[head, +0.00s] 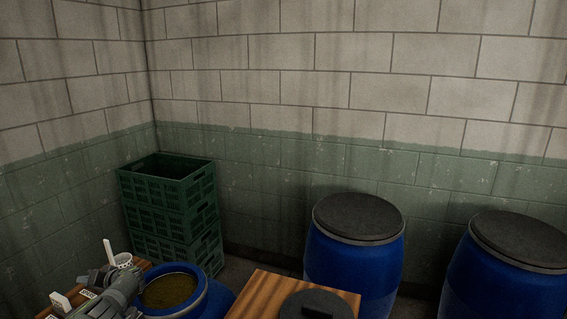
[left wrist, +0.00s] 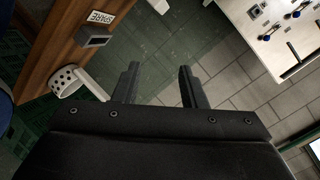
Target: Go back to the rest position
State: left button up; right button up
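My left gripper (left wrist: 158,72) is open in the left wrist view, with its two dark fingers apart and nothing between them. In the head view, part of my left arm shows at the bottom left, beside an open blue barrel (head: 203,299) with brownish contents. I cannot make out its fingers there. My right gripper is in neither view.
A white perforated cup (left wrist: 67,82) hangs by a wooden board with a "SPARE" label (left wrist: 100,16). Green crates (head: 170,215) stand in the corner. Lidded blue barrels (head: 350,270) stand along the wall. A wooden top (head: 258,296) with a dark lid is in front.

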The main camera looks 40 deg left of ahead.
pick_arm(q)
jog(key=s+d+f+m+t+h, duration=0.25)
jog(key=s+f+m+t, duration=0.45)
jog(key=s+f+m, duration=0.65)
jog(key=s+d+f+h, duration=0.2)
jog(key=d+f, duration=0.8)
jog(key=d, duration=0.2)
jog(key=s+d+f+h, duration=0.2)
jog(key=d+f+h, duration=0.1)
jog(key=d+f, duration=0.8)
jog(key=d+f+n+h, duration=0.15)
jog(key=d+f, duration=0.25)
jog(key=d, duration=1.2)
jog(key=d+f+h, duration=0.3)
jog(key=d+f, duration=0.2)
jog(key=d, duration=1.1)
notch_tip(320, 180, down, 10)
jog(key=d+b, duration=0.1)
jog(key=b, duration=0.9)
jog(key=shift+s+d+n+g, duration=0.3)
jog(key=shift+d+g, duration=0.05)
jog(key=shift+g, duration=0.05)
